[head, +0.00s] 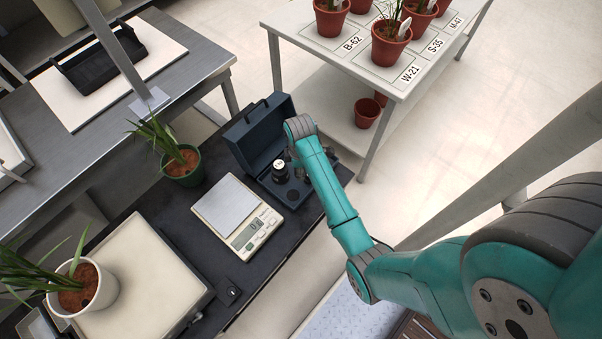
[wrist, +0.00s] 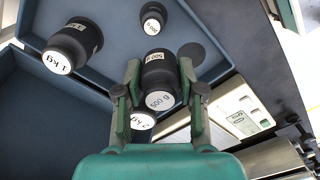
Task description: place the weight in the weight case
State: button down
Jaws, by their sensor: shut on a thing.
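The blue-grey weight case (head: 252,134) stands open on the dark bench, its lid raised at the back. In the wrist view, my gripper (wrist: 160,76) is shut on a dark weight labelled 500 g (wrist: 159,78), held between both fingers over the case (wrist: 118,32). Other dark weights are a 1 kg one (wrist: 74,46), a small one (wrist: 152,18) and a partly hidden 2 kg one (wrist: 143,120). A dark round recess (wrist: 192,53) beside the held weight is empty. In the head view my arm largely hides the gripper and the held weight.
A digital scale (head: 237,214) with an empty pan stands left of the case. A green-potted plant (head: 181,166) stands behind the scale. A white-potted plant (head: 86,287) is on a pale platform at lower left. A table with red pots (head: 388,42) stands beyond the case.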

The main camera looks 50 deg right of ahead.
aim_at(300, 182)
jog(key=shift+f, duration=2.95)
jog(key=c, duration=0.7)
grip_release()
jog(key=shift+f, duration=0.15)
notch_tip(300, 182, up, 12)
jog(key=shift+r, duration=0.15)
jog(key=shift+a, duration=0.1)
